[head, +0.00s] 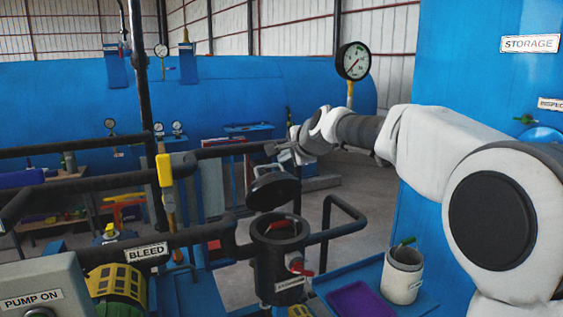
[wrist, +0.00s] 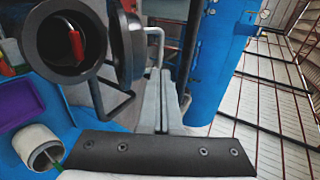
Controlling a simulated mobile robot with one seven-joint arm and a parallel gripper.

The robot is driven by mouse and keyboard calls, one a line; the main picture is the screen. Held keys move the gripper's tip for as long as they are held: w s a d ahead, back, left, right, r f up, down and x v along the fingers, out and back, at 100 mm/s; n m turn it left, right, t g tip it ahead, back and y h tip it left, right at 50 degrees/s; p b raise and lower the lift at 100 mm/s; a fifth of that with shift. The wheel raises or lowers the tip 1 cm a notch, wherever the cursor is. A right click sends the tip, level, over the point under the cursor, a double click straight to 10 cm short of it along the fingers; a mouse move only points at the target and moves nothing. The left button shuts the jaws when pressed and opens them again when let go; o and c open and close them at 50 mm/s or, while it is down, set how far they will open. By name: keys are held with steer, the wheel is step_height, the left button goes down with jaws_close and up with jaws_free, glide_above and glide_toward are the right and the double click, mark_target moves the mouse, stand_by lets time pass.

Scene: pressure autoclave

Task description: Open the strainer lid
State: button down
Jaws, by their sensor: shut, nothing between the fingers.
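The black strainer (head: 278,262) stands on the pipework in the head view, with a red-handled part showing in its round mouth. Its round dark lid (head: 273,191) stands raised and tilted above the back of the mouth, so the mouth is uncovered. In the wrist view the open strainer (wrist: 40,30) is at the upper left, with the lid (wrist: 128,45) on edge beside it. My gripper (head: 276,149) is above the lid, apparently apart from it. Its two fingers (wrist: 160,78) are together and empty in the wrist view.
A white cup (head: 402,277) with a green-handled tool and a purple tray (head: 358,300) sit on the blue shelf at right. Black pipes (head: 345,222) run around the strainer. A yellow-handled valve (head: 164,170) is at left. A pressure gauge (head: 353,61) rises behind my arm.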

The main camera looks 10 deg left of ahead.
mark_target(268, 166)
steer(key=p+x, duration=0.2)
steer(key=x, duration=0.7)
steer(key=shift+w+f, duration=0.1)
steer(key=shift+w, duration=0.05)
steer(key=shift+a, duration=0.1)
steer(key=shift+w+a+r+p, duration=0.15)
steer(key=shift+w+r+p, duration=0.1)
steer(key=shift+p, duration=0.4)
steer(key=shift+f, duration=0.1)
steer(key=shift+w+a+p, duration=0.15)
steer(key=shift+p, duration=0.15)
